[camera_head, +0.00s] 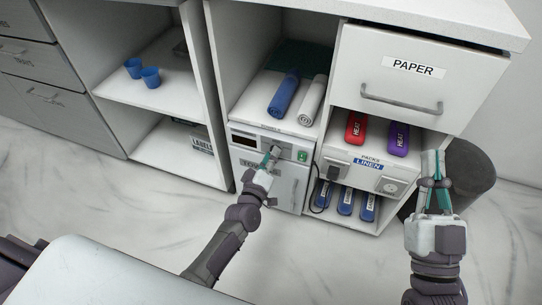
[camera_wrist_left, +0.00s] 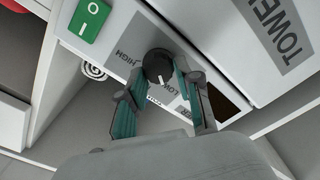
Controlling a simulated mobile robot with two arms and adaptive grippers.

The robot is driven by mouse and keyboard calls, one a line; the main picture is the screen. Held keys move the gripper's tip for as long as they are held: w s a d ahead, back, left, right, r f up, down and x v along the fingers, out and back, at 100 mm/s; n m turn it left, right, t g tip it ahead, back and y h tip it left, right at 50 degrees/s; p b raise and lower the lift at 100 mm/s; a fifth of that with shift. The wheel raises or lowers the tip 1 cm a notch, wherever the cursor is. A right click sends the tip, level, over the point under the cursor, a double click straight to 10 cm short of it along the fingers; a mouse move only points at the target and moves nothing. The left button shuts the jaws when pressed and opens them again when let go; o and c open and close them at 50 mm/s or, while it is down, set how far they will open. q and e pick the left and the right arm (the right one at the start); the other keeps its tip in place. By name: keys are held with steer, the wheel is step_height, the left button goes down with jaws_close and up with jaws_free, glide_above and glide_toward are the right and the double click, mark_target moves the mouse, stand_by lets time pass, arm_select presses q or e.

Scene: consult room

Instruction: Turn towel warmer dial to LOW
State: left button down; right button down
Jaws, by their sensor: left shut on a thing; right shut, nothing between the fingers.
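The towel warmer (camera_head: 293,186) is a white box in the middle bay of the cabinet; its front panel carries the dial. The dial (camera_wrist_left: 158,64) is a round black knob with a white pointer mark, between printed HIGH and LOW labels in the left wrist view. The mark's end lies on the side near LOW; I cannot tell whether it lines up exactly. My left gripper (camera_wrist_left: 160,74) is shut on the dial, one teal finger on each side. In the head view my left gripper (camera_head: 271,156) covers the dial. My right gripper (camera_head: 433,158) is shut and empty, right of the cabinet.
A green power switch (camera_wrist_left: 88,20) sits beside the dial. A blue roll (camera_head: 283,96) and white roll (camera_head: 311,101) lie above the warmer. The PAPER drawer (camera_head: 385,92) and a shelf with red (camera_head: 356,127) and purple packs (camera_head: 399,139) are right. A dark bin (camera_head: 468,175) stands behind my right gripper.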

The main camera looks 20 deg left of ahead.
arm_select(q)
steer(key=shift+w+n, duration=0.1)
steer(key=shift+n, duration=0.4)
steer(key=c, duration=0.8)
jaws_free()
steer(key=s, duration=1.2)
steer(key=shift+a, duration=0.25)
